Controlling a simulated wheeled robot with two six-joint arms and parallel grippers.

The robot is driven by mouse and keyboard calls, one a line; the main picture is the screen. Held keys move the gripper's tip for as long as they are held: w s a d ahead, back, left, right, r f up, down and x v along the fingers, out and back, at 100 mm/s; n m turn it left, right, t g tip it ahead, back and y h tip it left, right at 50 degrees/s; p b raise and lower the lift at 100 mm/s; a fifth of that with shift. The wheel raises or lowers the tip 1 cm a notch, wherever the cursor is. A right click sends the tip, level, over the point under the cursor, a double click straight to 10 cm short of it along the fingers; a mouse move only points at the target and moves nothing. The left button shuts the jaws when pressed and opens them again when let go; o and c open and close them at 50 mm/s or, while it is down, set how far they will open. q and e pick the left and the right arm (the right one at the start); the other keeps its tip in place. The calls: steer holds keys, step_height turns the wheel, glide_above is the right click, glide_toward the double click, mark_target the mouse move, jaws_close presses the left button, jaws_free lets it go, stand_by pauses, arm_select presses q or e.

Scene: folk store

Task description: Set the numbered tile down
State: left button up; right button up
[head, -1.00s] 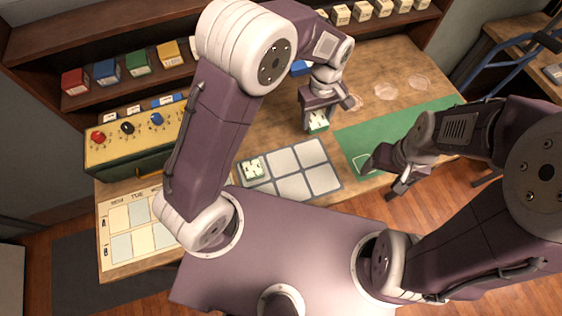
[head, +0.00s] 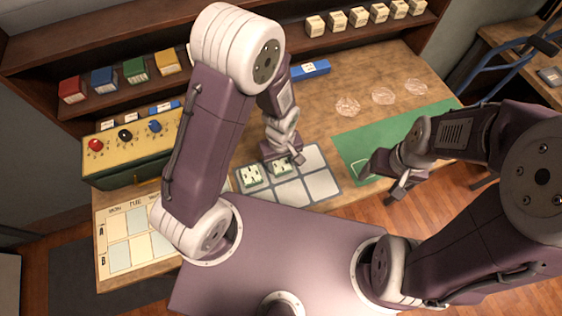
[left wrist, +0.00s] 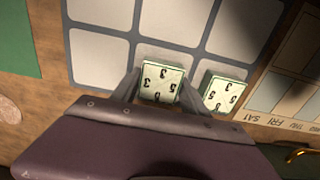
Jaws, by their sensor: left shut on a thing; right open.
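My left gripper (head: 281,158) is shut on a numbered tile, light with a green edge (head: 282,168). In the left wrist view the held tile (left wrist: 161,82) sits between the two fingers, over a cell of the grey grid mat (left wrist: 98,56). I cannot tell whether it touches the mat. A second numbered tile (head: 252,175) lies in the cell beside it, at the grid's left end; it also shows in the left wrist view (left wrist: 223,93). My right gripper (head: 388,180) is open and empty near the green mat's front edge.
The green mat (head: 360,137) lies right of the grid. Clear round discs (head: 384,96) lie behind it. A yellow box with knobs (head: 125,140) and a calendar board (head: 128,236) stand left. A blue block (head: 310,69) is at the back. The grid's right cells are empty.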

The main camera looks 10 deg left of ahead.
mark_target(281, 164)
arm_select(q)
steer(key=shift+f, duration=0.1)
steer(key=o, duration=1.5)
steer(key=shift+r, duration=0.3)
step_height(281, 164, up, 12)
steer(key=p, duration=0.1)
steer(key=s+a+m+t, duration=0.1)
steer(key=s+a+m, duration=0.2)
steer(key=a+m, duration=0.3)
steer(key=shift+s+a+f+m, duration=0.15)
steer(key=shift+s+a+m, duration=0.15)
steer(key=shift+a, duration=0.95)
steer(key=shift+w, duration=0.1)
